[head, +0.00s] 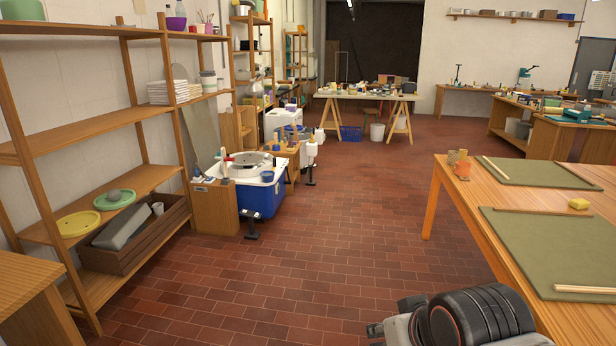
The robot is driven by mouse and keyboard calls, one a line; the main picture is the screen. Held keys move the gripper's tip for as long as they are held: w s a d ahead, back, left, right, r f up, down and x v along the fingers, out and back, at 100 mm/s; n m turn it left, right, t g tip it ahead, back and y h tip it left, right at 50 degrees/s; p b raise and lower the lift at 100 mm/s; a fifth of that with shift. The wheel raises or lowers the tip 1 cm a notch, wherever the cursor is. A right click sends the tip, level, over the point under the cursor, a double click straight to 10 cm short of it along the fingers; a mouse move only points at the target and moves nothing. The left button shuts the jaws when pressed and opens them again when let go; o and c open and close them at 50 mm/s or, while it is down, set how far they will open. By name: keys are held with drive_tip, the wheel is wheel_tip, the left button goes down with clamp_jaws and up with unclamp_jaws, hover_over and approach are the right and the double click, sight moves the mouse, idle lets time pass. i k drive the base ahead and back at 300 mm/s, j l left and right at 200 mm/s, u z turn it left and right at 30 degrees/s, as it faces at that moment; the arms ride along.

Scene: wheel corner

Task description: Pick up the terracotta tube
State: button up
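A grey and black part of my own arm shows at the bottom right, in front of the table's near edge. My gripper's fingers are not in view.
Two green mats (553,240) with wooden sticks and a yellow sponge (579,204) lie on the table. The tiled floor left of the table is clear. A blue-tub pottery wheel (262,197) and wooden shelves (95,117) stand at left.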

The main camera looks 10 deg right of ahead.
sight(462, 169)
drive_tip(key=i+l+z, duration=0.1)
drive_tip(key=i+z, duration=0.15)
drive_tip(key=i, duration=0.45)
drive_tip(key=i+z, duration=0.2)
drive_tip(key=i, duration=0.5)
drive_tip(key=i+j+z, duration=0.25)
drive_tip(key=i, duration=0.4)
